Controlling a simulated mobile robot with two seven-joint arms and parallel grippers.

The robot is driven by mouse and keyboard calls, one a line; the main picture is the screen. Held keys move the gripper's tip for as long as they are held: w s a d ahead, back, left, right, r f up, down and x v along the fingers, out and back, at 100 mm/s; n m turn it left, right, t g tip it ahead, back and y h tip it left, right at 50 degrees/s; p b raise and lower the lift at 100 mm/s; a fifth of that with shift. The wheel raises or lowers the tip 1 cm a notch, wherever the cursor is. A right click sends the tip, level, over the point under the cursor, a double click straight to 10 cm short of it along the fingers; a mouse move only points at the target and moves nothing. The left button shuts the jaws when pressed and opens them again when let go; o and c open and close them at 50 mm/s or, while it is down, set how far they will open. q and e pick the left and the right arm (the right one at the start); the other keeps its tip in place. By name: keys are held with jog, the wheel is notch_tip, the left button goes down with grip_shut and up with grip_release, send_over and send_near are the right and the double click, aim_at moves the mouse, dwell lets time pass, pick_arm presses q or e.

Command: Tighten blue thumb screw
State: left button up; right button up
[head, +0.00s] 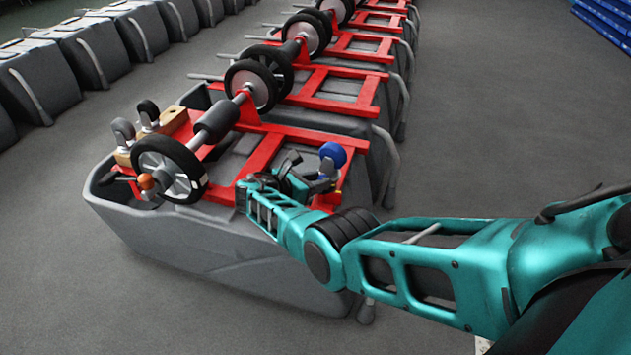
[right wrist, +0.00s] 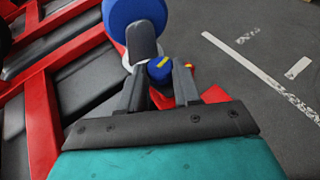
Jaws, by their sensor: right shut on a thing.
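The blue thumb screw (right wrist: 159,69) shows in the right wrist view between my two fingertips, beside a caster with a blue wheel (right wrist: 137,14). My right gripper (right wrist: 160,80) is shut on the screw, with a finger on either side of it. In the head view my right gripper (head: 309,181) reaches in from the right to the near right corner of the red frame (head: 262,154), just below the blue wheel (head: 333,154). The screw is hidden there by the gripper and caster. My left gripper is not in view.
The floor (head: 490,130) at right is clear.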

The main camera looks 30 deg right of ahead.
jog(key=o, duration=1.1)
jog(key=shift+c, duration=0.2)
pick_arm(q)
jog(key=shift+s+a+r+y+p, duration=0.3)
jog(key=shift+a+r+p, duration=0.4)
jog(key=shift+p, duration=1.2)
pick_arm(e)
jog(key=v, duration=1.3)
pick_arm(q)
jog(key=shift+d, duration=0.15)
